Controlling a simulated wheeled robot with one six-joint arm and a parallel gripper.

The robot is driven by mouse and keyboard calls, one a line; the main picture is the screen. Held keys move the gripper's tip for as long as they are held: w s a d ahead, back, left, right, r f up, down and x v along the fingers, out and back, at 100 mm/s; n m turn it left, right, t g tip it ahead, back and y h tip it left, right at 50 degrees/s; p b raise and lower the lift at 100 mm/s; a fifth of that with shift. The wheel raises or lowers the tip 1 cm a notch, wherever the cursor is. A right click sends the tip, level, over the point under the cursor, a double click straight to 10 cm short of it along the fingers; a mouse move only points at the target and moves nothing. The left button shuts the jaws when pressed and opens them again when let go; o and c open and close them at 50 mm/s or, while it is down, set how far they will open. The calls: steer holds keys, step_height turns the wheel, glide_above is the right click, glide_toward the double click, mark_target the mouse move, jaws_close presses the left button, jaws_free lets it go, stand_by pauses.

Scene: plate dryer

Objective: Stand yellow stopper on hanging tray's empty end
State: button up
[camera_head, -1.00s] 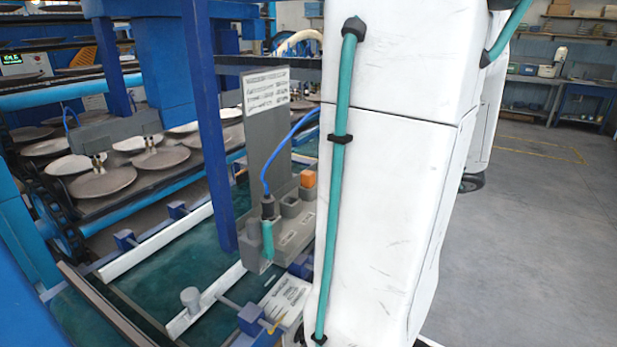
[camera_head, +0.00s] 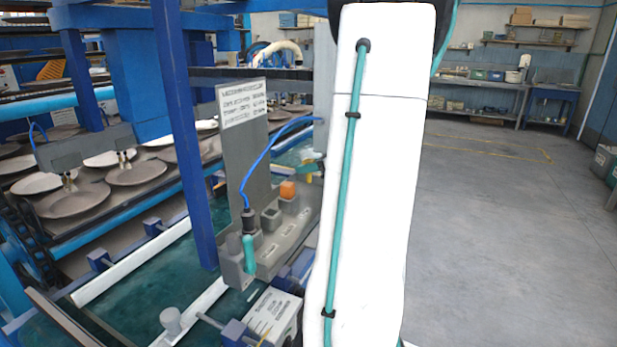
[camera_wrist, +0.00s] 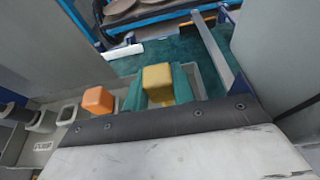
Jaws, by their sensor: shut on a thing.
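The yellow stopper (camera_wrist: 158,78) is a small block in the wrist view. My gripper (camera_wrist: 159,88) is shut on it, with a teal finger on either side. I cannot tell whether its base is clear of the grey holder (camera_wrist: 43,145) below. Trays with round plates (camera_head: 74,198) hang at the left of the head view. I cannot tell which tray end is empty.
An orange block (camera_head: 287,189) sits in the grey holder (camera_head: 284,243), near grey blocks; the orange block also shows in the wrist view (camera_wrist: 98,100). A sign panel (camera_head: 243,130) with a blue cable stands behind. A blue post (camera_head: 188,140) stands left. Open floor (camera_head: 490,220) lies right.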

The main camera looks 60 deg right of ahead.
mark_target(309, 176)
steer(key=shift+f, duration=1.5)
steer(key=shift+f, duration=0.15)
steer(key=o, duration=1)
steer(key=shift+c, duration=0.2)
steer(key=shift+s+r, duration=0.3)
steer(key=a+v, duration=0.1)
steer(key=v, duration=1)
steer(key=shift+s+d, duration=0.25)
steer(key=shift+d, duration=0.25)
steer(key=shift+r, duration=0.1)
